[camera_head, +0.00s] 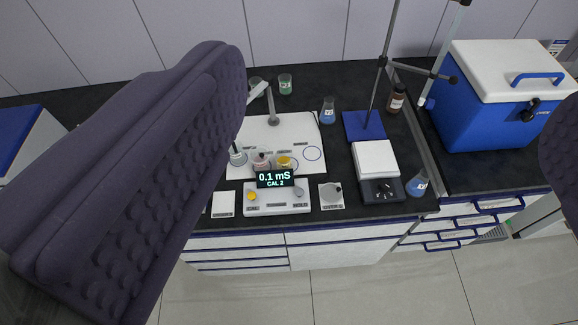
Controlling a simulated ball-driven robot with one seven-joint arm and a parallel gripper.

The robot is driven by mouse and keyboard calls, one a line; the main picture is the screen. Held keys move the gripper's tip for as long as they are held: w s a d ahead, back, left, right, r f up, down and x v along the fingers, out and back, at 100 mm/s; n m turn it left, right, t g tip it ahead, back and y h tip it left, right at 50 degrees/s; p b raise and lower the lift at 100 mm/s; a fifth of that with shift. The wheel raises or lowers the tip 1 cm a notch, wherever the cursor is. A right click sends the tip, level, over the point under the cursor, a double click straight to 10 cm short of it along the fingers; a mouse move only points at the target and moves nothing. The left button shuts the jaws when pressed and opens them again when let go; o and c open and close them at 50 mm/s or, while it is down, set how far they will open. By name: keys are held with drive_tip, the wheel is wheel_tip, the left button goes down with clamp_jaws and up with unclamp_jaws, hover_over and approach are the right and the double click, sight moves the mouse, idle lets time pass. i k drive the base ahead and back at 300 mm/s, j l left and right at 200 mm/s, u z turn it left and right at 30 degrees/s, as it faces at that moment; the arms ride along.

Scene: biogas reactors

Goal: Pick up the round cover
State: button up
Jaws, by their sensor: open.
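A small round grey disc (331,194) with a dark knob-like spot lies on a white square plate near the bench's front edge; it looks like the round cover, though it is too small to be sure. My gripper (390,108) is open and empty. Its large purple, studded left finger fills the left of the view, and only part of the right finger shows at the right edge. The fingers are in the foreground, well apart from the disc and the bench. The left finger hides part of the bench's left side.
A meter (277,197) reading "0.1 mS CAL 2" stands left of the disc, and a balance (376,170) right of it. Behind are a white board (290,128), beakers, a blue flask (328,110) and a stand (363,125). A blue cooler (490,110) sits right. The floor in front is clear.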

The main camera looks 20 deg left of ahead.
sight(331, 193)
drive_tip(key=i+l+u, duration=0.55)
drive_tip(key=i+l, duration=0.15)
drive_tip(key=i+l+u, duration=0.25)
drive_tip(key=l, duration=0.25)
drive_tip(key=i+l+u, duration=0.3)
drive_tip(key=l, duration=0.2)
